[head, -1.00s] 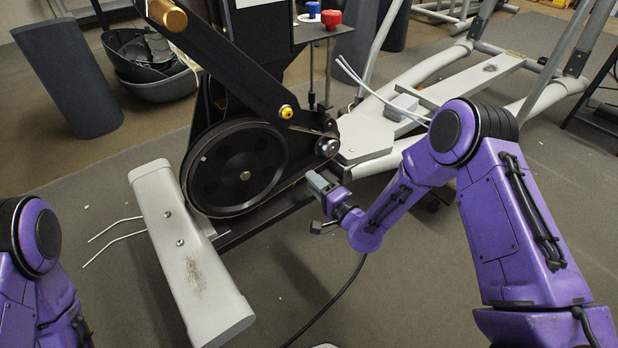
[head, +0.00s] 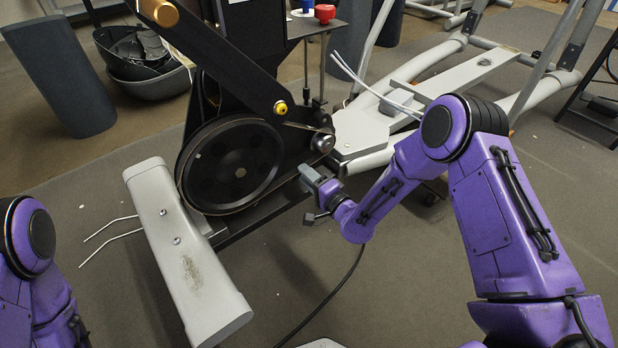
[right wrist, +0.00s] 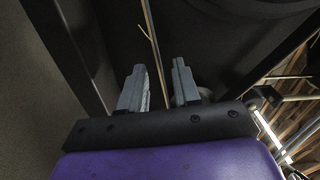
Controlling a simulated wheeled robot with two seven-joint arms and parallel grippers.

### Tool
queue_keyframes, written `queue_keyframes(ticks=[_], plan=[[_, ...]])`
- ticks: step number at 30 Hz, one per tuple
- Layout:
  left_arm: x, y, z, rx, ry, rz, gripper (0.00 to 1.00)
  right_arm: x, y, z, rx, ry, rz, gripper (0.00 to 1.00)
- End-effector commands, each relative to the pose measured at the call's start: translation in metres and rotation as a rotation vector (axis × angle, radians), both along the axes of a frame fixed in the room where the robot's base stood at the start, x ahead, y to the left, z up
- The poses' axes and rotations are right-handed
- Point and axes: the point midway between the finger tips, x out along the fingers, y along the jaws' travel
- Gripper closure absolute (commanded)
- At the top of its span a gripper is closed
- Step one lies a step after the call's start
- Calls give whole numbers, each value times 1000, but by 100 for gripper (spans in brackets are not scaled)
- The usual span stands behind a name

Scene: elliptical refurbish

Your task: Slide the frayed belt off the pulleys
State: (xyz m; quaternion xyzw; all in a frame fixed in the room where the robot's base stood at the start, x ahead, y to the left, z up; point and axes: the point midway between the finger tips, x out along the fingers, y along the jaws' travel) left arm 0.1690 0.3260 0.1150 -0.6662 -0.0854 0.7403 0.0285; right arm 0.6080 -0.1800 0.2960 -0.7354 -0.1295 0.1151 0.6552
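The large black pulley (head: 232,168) is mounted on the machine's side. The small metal pulley (head: 323,143) sits to its right. The frayed belt (head: 304,127) shows as a thin tan-edged band around the large pulley and toward the small one. My right gripper (head: 308,178) is just below and left of the small pulley, beside the lower belt run. In the right wrist view its two grey fingers (right wrist: 160,88) are apart, and a thin tan strand, seemingly the belt's edge (right wrist: 154,45), runs between them. Contact cannot be told. My left gripper is out of view.
A black slanted arm (head: 215,55) crosses above the large pulley. A pale stabilizer bar (head: 180,250) stands in front at left. A grey frame (head: 365,135) lies behind my right arm. A dark cable (head: 340,285) lies on the open floor.

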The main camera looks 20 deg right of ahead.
Motion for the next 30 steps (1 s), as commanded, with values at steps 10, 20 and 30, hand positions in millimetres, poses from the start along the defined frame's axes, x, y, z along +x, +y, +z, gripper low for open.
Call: queue_keyframes(ticks=[10, 20, 30], plan=[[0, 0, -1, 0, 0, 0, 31, 7, 3, 0, 0, 0, 0, 68], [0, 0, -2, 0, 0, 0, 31, 13, 5, 0, 0, 1, 0, 68], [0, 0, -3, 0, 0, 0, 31, 19, 7, 0, -1, 0, 1, 68]])
